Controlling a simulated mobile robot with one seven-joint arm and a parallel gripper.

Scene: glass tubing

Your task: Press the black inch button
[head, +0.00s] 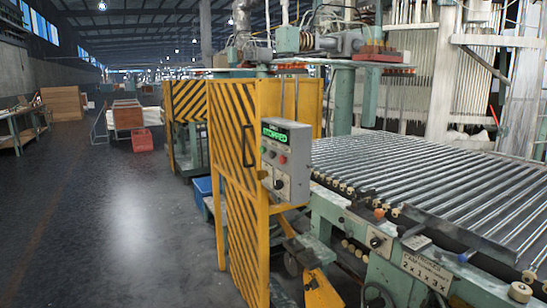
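A grey control box (298,139) is mounted on the yellow guard post, at the centre of the head view. Its green lit display (276,134) appears to read "STOPPED". Below the display is a row of small buttons, with a red button (283,159) at its right end. A lower grey panel (295,181) carries a dark round control (279,184). The labels are too small to read, so I cannot tell which control is the black inch button. My gripper is not in view.
A yellow guard door with black stripes (236,125) stands left of the box. A roller conveyor (420,185) with glass tubes and a green frame (395,265) fills the right. A red crate (141,143) sits farther back. The grey floor (120,220) at left is clear.

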